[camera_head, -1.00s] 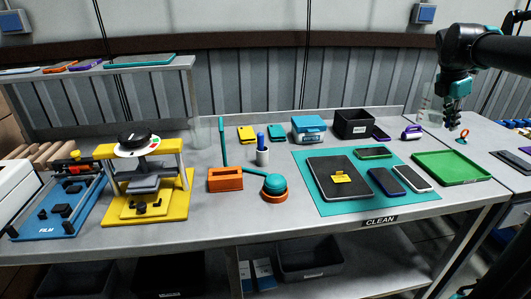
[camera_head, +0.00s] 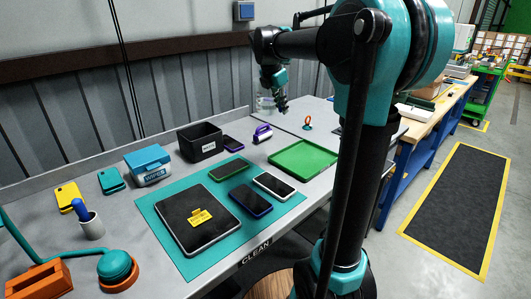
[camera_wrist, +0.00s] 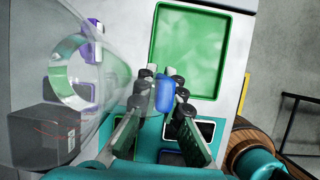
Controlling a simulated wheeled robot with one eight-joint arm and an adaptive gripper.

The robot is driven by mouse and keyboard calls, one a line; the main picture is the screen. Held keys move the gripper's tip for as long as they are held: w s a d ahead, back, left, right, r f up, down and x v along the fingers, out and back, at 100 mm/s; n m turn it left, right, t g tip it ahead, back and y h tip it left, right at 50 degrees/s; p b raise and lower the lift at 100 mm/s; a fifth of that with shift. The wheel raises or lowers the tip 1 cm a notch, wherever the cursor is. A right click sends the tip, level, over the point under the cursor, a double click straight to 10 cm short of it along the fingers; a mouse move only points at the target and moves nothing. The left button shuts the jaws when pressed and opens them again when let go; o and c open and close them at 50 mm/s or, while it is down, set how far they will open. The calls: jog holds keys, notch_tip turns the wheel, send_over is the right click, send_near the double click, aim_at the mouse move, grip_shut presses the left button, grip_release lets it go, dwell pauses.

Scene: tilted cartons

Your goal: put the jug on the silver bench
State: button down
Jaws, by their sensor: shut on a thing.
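The clear, see-through jug (camera_head: 264,103) hangs beside my gripper (camera_head: 281,104) at the back of the workspace in the head view. In the wrist view the jug (camera_wrist: 75,70) fills the left side, tilted in that picture. My gripper (camera_wrist: 162,95) is shut on the jug, with a blue piece between the fingertips; the exact contact is hard to make out. The silver-grey bench (camera_head: 165,205) lies below and left of my gripper. A second grey top (camera_head: 318,108) adjoins it at the far right; I cannot tell which is the silver bench.
A teal mat (camera_head: 180,250) holds a tablet and phones. A wood-topped blue bench (camera_head: 440,108) is farther right.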

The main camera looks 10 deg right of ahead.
notch_tip(320, 180, down, 18)
jog(key=shift+r, duration=0.15)
dwell(0.3)
jog(key=c, duration=2.1)
grip_release()
jog(key=shift+o, duration=0.8)
jog(key=v, duration=1.2)
